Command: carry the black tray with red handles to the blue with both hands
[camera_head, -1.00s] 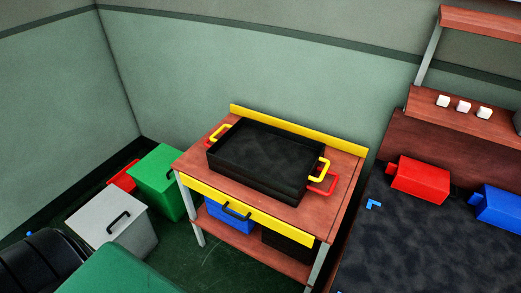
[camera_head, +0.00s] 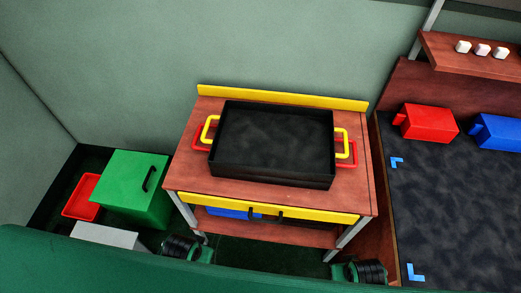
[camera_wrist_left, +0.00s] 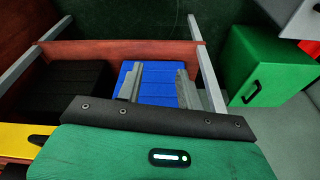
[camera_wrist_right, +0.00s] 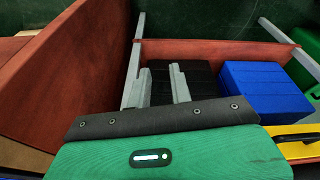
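A black tray (camera_head: 275,140) with yellow handles lies on the wooden table. Red handles (camera_head: 352,155) show just below and outside the yellow ones, so a red-handled tray seems to lie underneath, its body hidden. Blue corner marks (camera_head: 397,162) lie on the dark surface at right. My left gripper (camera_wrist_left: 159,69) is open and empty in the left wrist view, with the table's lower shelf beyond it. My right gripper (camera_wrist_right: 160,67) is open and empty in the right wrist view. My wrists show at the bottom of the head view, in front of the table; the fingertips are not clear there.
The table has a yellow back rail (camera_head: 280,97) and a yellow drawer front (camera_head: 270,208). Blue (camera_wrist_right: 262,92) and black boxes sit below. Red (camera_head: 428,123) and blue (camera_head: 500,131) boxes stand on the dark surface. A green cabinet (camera_head: 128,185) stands left.

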